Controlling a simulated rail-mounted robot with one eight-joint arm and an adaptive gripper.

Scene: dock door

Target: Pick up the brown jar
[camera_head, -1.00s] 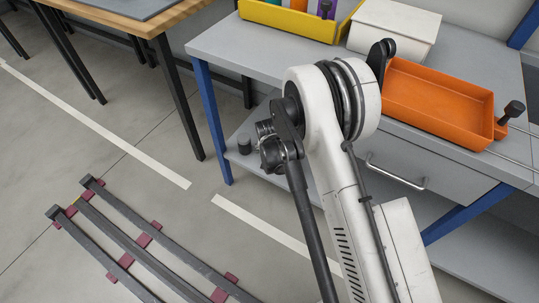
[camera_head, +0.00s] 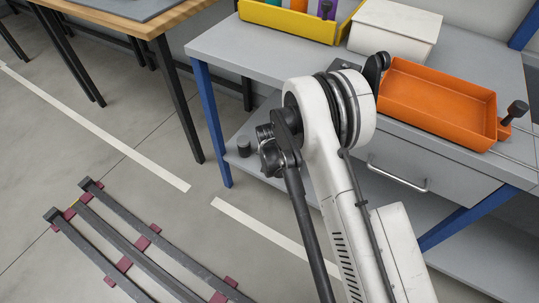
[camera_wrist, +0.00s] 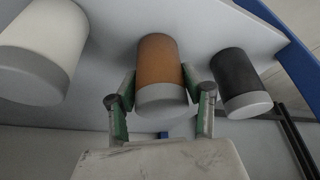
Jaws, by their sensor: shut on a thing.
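The brown jar (camera_wrist: 160,66), with a grey end, is in the middle of the wrist view, on a pale shelf surface (camera_wrist: 118,22). My gripper (camera_wrist: 159,80) is shut on it, with one green-padded finger along each side. Whether the jar is clear of the shelf I cannot tell. In the head view my arm and the workbench hide the gripper and the brown jar.
A white jar (camera_wrist: 45,42) stands to the left and a black jar (camera_wrist: 240,78) close to the right finger. In the head view a dark jar (camera_head: 244,146) is on the workbench's lower shelf (camera_head: 257,125). An orange tray (camera_head: 435,102) sits on the worktop above.

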